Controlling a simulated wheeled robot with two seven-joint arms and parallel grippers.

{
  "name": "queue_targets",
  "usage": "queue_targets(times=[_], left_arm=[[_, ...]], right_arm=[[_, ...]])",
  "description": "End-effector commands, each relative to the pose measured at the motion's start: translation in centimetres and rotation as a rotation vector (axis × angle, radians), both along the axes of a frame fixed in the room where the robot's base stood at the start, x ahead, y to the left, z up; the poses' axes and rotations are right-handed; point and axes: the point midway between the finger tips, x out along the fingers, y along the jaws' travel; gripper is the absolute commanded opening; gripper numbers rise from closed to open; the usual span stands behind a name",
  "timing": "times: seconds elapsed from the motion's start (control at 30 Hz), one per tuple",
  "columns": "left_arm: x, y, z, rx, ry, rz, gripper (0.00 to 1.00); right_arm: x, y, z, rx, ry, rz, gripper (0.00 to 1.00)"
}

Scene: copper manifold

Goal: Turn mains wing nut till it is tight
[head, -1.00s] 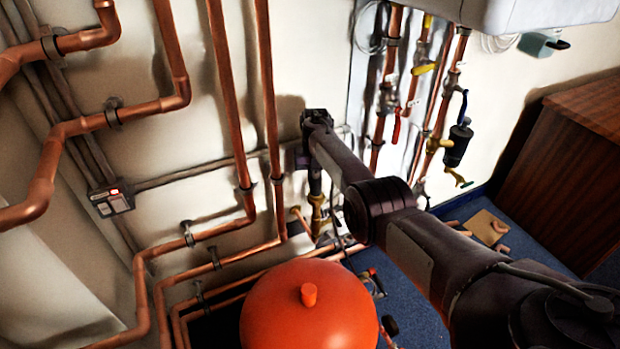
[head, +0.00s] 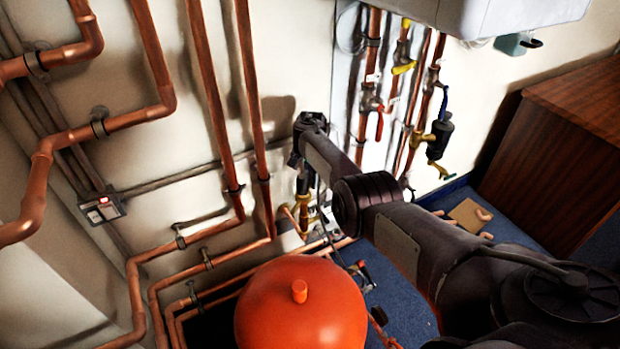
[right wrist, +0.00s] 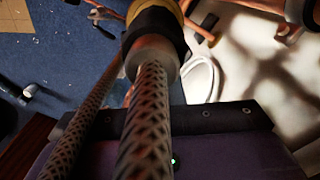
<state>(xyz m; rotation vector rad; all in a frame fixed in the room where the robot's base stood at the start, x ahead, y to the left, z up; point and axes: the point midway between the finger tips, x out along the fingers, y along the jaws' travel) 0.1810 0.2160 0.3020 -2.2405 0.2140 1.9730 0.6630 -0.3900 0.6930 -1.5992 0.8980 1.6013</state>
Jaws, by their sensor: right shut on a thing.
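My right gripper (head: 303,186) is at the wall left of the panel, pointing down at a brass valve fitting (head: 304,213) low on the pipes. It is shut at the top of this fitting, where the mains wing nut appears to be; the nut is too dark and small to make out. In the right wrist view, a braided hose (right wrist: 147,125) runs up to a grey collar and a black and brass fitting (right wrist: 156,22). A second braided hose lies beside it. My fingertips are hard to tell apart there. My left gripper is not in view.
An orange-red round vessel (head: 300,318) stands in front of the fitting. Copper pipes (head: 213,100) run down the wall at left. A white boiler (head: 478,15) hangs above valves with coloured handles. A wooden cabinet (head: 555,140) stands at right on blue carpet.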

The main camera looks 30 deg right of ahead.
Motion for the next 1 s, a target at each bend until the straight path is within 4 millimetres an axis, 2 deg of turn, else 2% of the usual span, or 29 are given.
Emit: queue_targets(times=[0.4,0.43,0.6,0.83,0.93,1.0], left_arm=[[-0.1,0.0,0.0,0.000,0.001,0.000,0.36],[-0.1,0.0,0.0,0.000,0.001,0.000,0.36],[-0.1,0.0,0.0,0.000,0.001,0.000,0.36],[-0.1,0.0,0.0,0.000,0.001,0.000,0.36],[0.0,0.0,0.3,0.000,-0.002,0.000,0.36],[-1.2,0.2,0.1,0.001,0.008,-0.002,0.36]], right_arm=[[0.0,-0.1,0.1,-0.002,-0.003,-0.015,0.00],[0.0,-0.1,0.1,-0.002,-0.003,-0.015,0.11],[0.0,-0.1,0.1,-0.001,-0.002,-0.012,0.31],[0.0,-0.1,0.1,0.000,-0.001,-0.011,0.31],[0.0,-0.1,0.6,-0.001,-0.002,-0.010,0.31],[0.1,-0.1,1.5,-0.002,-0.004,-0.011,0.31]])
